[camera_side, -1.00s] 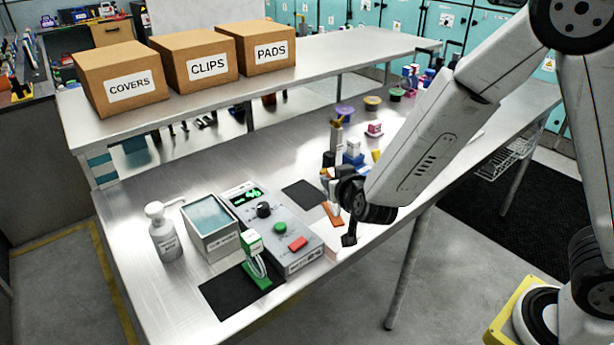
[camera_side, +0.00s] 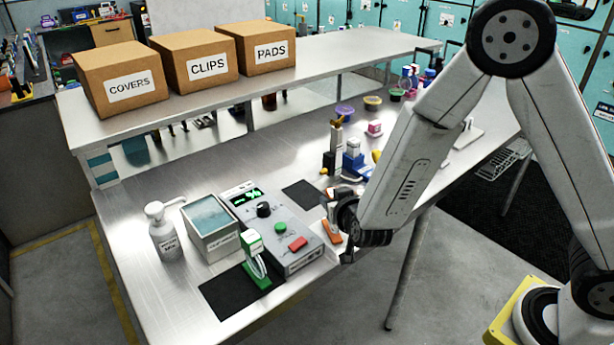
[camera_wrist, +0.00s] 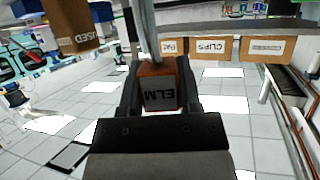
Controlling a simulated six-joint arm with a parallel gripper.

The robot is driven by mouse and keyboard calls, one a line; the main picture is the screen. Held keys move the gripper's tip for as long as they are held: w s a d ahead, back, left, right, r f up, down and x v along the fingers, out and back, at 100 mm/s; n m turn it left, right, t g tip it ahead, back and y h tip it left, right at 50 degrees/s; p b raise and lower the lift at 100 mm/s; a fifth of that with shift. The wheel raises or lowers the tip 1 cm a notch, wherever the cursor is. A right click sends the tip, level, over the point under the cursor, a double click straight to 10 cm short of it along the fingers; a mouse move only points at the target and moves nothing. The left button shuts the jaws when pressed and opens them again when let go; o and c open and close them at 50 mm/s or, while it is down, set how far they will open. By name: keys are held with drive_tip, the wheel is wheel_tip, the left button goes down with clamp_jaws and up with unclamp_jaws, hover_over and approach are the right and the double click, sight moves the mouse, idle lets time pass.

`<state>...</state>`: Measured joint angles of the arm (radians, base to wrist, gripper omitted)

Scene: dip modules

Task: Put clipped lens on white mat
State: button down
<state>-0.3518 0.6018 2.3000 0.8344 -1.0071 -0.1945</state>
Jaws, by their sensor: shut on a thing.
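My gripper (camera_wrist: 160,85) is shut on an orange-brown block marked ELM (camera_wrist: 160,92), with a grey metal piece rising above it in the wrist view. In the side view an orange piece (camera_side: 331,232) shows at my gripper (camera_side: 340,225), above the front edge of the bench. I cannot make out a lens on it. A green clip-like piece with a label (camera_side: 256,262) stands on a black mat (camera_side: 222,298) at the front left. I cannot pick out the white mat with certainty; my arm hides part of the bench.
A grey control box (camera_side: 285,240), an open liquid tank (camera_side: 210,230) and a pump bottle (camera_side: 165,232) stand on the left of the bench. A second black mat (camera_side: 303,195) is bare. Several coloured pieces stand farther back. Cartons line the rear shelf.

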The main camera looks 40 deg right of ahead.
drive_tip(key=shift+f, duration=0.15)
drive_tip(key=shift+c, duration=1.5)
unclamp_jaws()
drive_tip(key=v, duration=1.2)
drive_tip(key=shift+w, duration=0.1)
